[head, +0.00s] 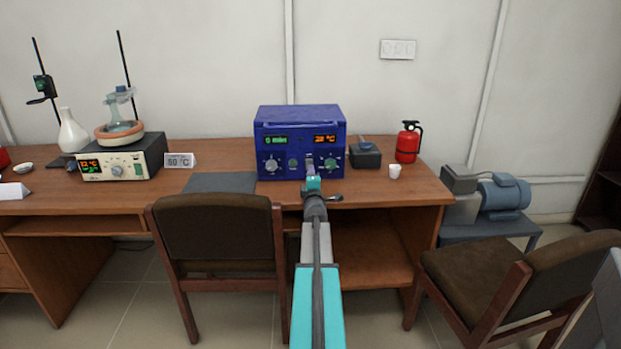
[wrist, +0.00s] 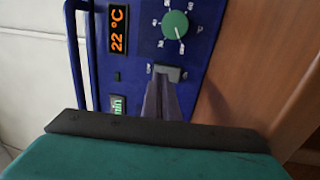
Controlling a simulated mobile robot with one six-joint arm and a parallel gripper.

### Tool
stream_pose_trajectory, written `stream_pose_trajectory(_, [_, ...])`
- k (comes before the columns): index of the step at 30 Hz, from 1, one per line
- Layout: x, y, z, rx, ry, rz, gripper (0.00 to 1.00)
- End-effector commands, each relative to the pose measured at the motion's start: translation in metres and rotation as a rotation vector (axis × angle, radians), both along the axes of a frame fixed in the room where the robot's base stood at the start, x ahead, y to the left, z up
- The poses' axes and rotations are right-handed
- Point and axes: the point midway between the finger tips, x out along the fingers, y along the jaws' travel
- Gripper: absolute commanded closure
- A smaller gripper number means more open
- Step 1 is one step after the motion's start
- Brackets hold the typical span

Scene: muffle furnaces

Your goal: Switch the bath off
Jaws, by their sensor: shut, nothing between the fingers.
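A blue bench unit (head: 299,143) stands on the desk with a green display, an orange temperature display and several knobs on its front. In the wrist view its orange display (wrist: 118,28) is lit and reads 22 °C. A green knob (wrist: 175,25) and a dark rocker switch (wrist: 171,73) sit on the same panel. My gripper (head: 311,172) is shut and empty at the lower right of the unit's front. In the wrist view my gripper's fingertips (wrist: 161,88) are right at the switch and cover part of it. I cannot tell whether they touch it.
A cream unit (head: 123,158) with lit displays and a flask stands at the left, beside a 50 °C sign (head: 180,160). A small dark box (head: 366,157), a white cup (head: 395,172) and a red extinguisher (head: 408,143) are to the right. Chairs (head: 221,235) stand before the desk.

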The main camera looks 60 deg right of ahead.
Motion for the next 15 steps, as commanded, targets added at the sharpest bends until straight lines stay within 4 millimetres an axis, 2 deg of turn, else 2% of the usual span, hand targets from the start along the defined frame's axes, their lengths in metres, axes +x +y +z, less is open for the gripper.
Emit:
stream_pose_trajectory(6, [0.011, -0.016, 0.003, 0.000, 0.000, 0.000, 1.00])
stream_pose_trajectory(15, [0.016, -0.024, 0.004, 0.000, 0.000, -0.001, 1.00])
